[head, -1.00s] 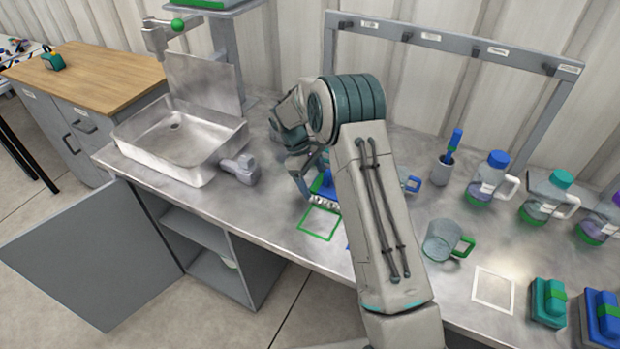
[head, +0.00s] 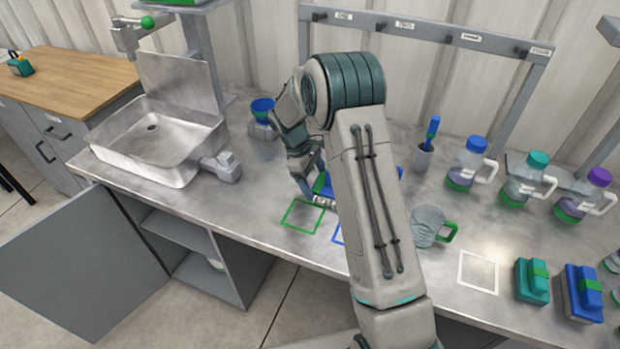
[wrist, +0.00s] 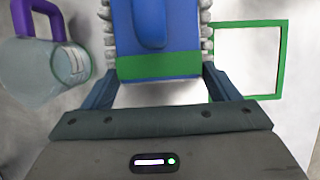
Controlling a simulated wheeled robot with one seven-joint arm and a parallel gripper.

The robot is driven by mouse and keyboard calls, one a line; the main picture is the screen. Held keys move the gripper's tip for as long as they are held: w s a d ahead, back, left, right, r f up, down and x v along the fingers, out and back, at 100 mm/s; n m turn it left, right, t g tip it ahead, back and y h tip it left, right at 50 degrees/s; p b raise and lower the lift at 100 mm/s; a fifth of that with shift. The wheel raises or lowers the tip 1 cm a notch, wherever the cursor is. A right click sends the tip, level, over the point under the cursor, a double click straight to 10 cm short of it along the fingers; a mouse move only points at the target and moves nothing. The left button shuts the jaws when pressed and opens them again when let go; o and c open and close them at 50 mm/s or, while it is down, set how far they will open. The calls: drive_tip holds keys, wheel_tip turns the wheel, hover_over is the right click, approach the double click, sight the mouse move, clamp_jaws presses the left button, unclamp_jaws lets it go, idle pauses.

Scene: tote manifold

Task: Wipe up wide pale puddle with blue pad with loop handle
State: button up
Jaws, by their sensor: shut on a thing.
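My gripper (wrist: 158,90) is shut on a blue pad (wrist: 155,30) with a green band, a raised darker blue handle and pale ruffled edges. The fingers lie at either side of it. In the head view the gripper (head: 312,188) is low over the metal counter, and the pad (head: 322,184) shows beside the green square outline, partly hidden by my arm. I cannot tell whether the pad touches the counter. I cannot clearly make out the wide pale puddle; my arm hides part of the counter.
A green square outline (wrist: 283,60) lies right of the pad in the wrist view, a clear purple-handled vessel (wrist: 40,75) left. A sink (head: 155,140) stands left. A green-handled mug (head: 428,226), lidded jugs (head: 468,165), a teal block (head: 532,281) and a blue block (head: 583,293) stand right.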

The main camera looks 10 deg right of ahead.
drive_tip(key=shift+s+d, duration=0.65)
drive_tip(key=shift+d, duration=0.3)
drive_tip(key=shift+s+d, duration=0.65)
drive_tip(key=shift+d, duration=0.25)
drive_tip(key=shift+s+d, duration=0.65)
drive_tip(key=shift+d, duration=0.3)
drive_tip(key=shift+r, duration=0.1)
drive_tip(key=shift+r+p, duration=1.9)
drive_tip(key=shift+r, duration=1)
drive_tip(key=shift+r, duration=0.1)
drive_tip(key=shift+r+p, duration=1.1)
drive_tip(key=shift+r, duration=0.35)
